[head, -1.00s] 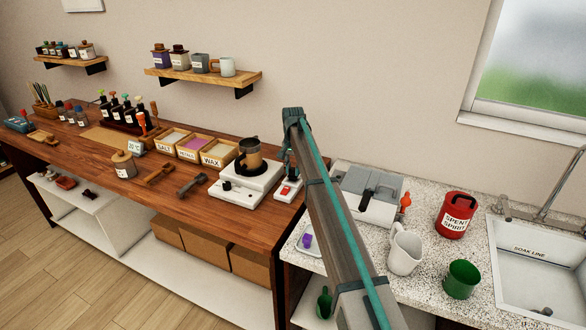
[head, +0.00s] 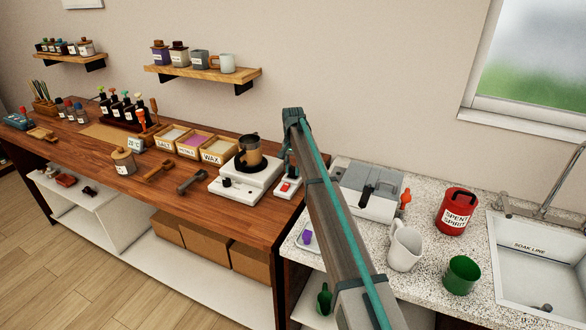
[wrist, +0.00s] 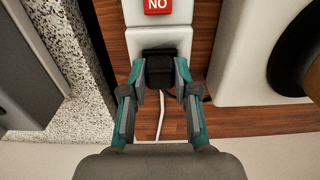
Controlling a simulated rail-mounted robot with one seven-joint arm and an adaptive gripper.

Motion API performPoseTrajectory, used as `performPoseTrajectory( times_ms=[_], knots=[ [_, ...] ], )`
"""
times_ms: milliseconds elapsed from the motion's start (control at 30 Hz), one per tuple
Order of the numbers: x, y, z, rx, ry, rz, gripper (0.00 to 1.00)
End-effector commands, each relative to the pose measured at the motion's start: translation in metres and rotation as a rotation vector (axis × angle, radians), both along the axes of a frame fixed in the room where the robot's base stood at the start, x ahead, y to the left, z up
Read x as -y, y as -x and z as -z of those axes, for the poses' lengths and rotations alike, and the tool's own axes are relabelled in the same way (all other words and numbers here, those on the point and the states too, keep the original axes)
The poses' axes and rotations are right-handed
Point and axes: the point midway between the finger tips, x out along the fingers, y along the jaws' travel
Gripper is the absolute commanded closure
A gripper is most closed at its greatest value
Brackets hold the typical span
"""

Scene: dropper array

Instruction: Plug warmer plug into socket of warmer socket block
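The warmer plug (wrist: 160,72) is a black block in the wrist view. It sits against the near end of the white warmer socket block (wrist: 158,38), in line with it. How deep its prongs sit is hidden. My gripper (wrist: 160,80) has one finger on each side of the plug, and both fingers appear to press on it. In the head view the socket block shows with its red switch (head: 288,186), right of the white warmer (head: 243,188).
A pale cord (wrist: 161,120) and a dark cord lie near the plug. The warmer's side (wrist: 250,60) is close on the right in the wrist view. The speckled counter (wrist: 75,90) lies to the left.

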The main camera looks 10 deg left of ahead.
Motion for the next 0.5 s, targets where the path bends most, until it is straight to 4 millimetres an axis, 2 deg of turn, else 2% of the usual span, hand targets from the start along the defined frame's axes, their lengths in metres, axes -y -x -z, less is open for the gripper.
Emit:
performPoseTrajectory(
  times_ms=[33, 133, 500],
  knots=[
    [0.0002, 0.0005, 0.0014, -0.001, 0.001, 0.000, 0.60],
    [0.0002, 0.0004, 0.0011, -0.001, 0.001, 0.000, 0.44],
    [0.0001, 0.0001, -0.0019, 0.000, 0.000, 0.000, 0.43]
  ],
)
